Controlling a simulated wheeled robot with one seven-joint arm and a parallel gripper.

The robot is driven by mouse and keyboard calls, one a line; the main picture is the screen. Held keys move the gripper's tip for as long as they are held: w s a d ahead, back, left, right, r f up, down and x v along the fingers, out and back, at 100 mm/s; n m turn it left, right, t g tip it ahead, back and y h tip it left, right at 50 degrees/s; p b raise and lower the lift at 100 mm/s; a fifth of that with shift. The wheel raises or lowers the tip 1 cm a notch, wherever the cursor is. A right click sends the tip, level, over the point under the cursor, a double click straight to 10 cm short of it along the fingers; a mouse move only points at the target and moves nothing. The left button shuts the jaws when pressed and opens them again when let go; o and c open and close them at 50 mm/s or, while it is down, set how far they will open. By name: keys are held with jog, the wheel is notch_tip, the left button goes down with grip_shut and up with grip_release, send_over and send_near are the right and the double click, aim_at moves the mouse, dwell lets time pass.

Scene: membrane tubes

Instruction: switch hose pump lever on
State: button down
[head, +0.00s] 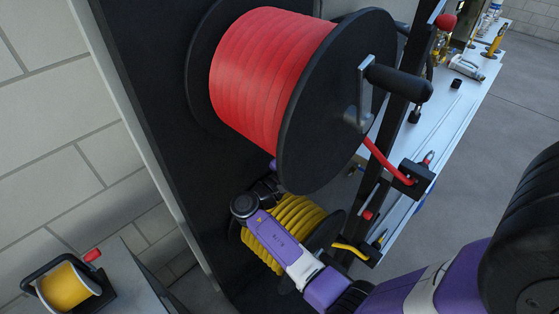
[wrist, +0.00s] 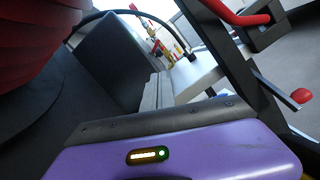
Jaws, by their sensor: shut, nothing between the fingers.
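Several red-ended handles are in view, and I cannot tell which one is the hose pump lever. In the head view, one red handle (head: 428,158) is at the black box where the red hose ends. Another red tip (head: 367,215) is lower, beside the dark post. The wrist view shows a red knob (wrist: 302,95) at the right, on a dark bar. My gripper (head: 268,187) is below the big red reel, partly hidden by it, with its fingertips not clearly visible. Its purple body fills the bottom of the wrist view. It is shut and empty, apart from these handles.
The red hose reel (head: 265,60), with its black crank (head: 398,83), hangs above my arm. A yellow hose reel (head: 285,230) is close behind my arm. A grey bench (head: 440,125) with small items runs along the right. A small yellow spool (head: 65,285) stands lower left.

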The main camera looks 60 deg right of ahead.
jog(key=w+f+t+y, duration=0.1)
jog(key=w+f+t, duration=0.4)
jog(key=w+t, duration=0.3)
jog(key=shift+d+t+y, duration=0.15)
jog(key=shift+t+y, duration=0.15)
jog(key=shift+y, duration=0.1)
dwell(0.4)
